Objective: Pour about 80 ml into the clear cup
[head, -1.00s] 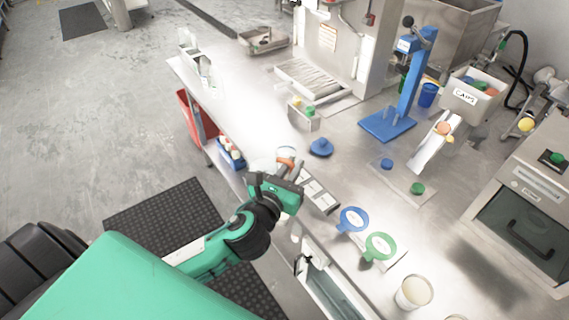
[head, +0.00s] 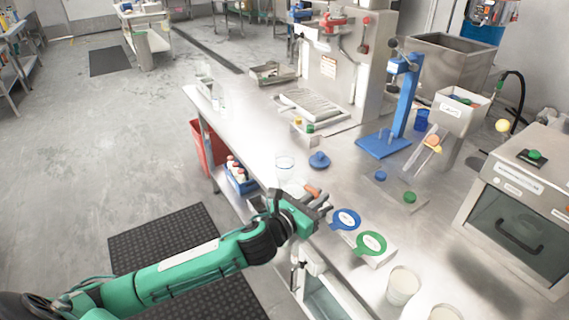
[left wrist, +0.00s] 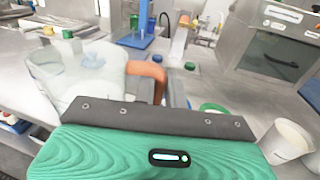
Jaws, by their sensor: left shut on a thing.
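A see-through vessel (left wrist: 82,72) with an orange handle (left wrist: 150,76) fills the left of the left wrist view, just beyond the jaws. In the head view the orange handle (head: 313,191) shows at the jaws. My left gripper (head: 318,204) is shut on the orange handle, though its fingertips are mostly hidden. A clear cup-like rim (head: 284,162) shows just beyond it on the bench; I cannot tell if this is the held vessel or a separate clear cup. No liquid level can be made out. My right gripper is not in view.
A blue ring (head: 346,220) and a green ring (head: 371,243) lie right of my gripper. Pale-filled cups (head: 403,285) stand at the near edge. A blue domed piece (head: 319,160) and a blue stand (head: 383,144) are farther back.

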